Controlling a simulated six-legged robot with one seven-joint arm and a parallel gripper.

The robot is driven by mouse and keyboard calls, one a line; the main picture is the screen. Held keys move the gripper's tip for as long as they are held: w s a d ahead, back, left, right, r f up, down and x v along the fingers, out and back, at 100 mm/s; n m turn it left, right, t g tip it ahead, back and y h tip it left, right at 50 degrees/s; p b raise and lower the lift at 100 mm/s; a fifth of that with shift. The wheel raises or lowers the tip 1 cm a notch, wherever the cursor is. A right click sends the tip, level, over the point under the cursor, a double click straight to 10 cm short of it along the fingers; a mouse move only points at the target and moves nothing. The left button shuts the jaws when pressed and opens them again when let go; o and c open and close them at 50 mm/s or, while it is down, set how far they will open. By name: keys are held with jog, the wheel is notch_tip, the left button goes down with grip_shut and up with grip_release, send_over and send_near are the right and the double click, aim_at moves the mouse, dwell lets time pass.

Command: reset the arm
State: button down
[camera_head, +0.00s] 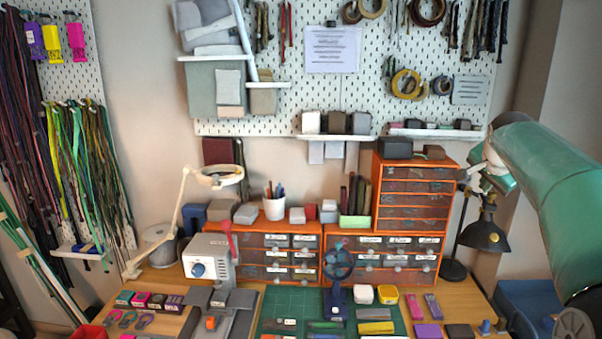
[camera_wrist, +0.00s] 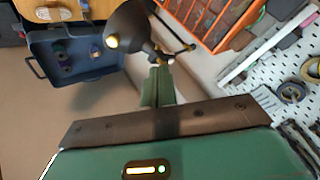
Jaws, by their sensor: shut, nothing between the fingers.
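My arm shows as a large green link (camera_head: 555,185) at the right of the head view, reaching up beside the wall. Its far end is near the black desk lamp, and the fingers cannot be made out clearly there. In the wrist view my gripper (camera_wrist: 158,78) shows its green fingers together, shut and empty. The black lamp (camera_wrist: 130,30) is just beyond the fingertips in that view; the lamp head also shows in the head view (camera_head: 486,238). I cannot tell how much gap there is between the fingers and the lamp.
Orange drawer units (camera_head: 412,205) stand at the back of the desk, below a white pegboard (camera_head: 290,100) with tapes and tools. A blue open case (camera_wrist: 85,65) lies right of the desk. A green cutting mat (camera_head: 285,305) and small items cover the desk front.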

jog(key=s+a+f+n+g+y, duration=0.1)
jog(key=s+a+f+n, duration=0.15)
jog(key=s+a, duration=0.55)
jog(key=s+a+f+n+y, duration=0.1)
jog(key=s+a+n, duration=0.4)
jog(key=a, duration=0.4)
jog(key=s+a+f+n+y, duration=0.1)
jog(key=s+a+f, duration=0.4)
jog(key=s, duration=0.5)
jog(key=s+a+f+n+g+y, duration=0.1)
jog(key=s+a+f+n, duration=0.3)
jog(key=s+f, duration=0.5)
jog(key=s+a, duration=0.1)
jog(key=s, duration=0.1)
jog(key=shift+s+f+n, duration=0.25)
jog(key=shift+s+n, duration=0.05)
jog(key=shift+n, duration=0.05)
jog(key=shift+d, duration=0.2)
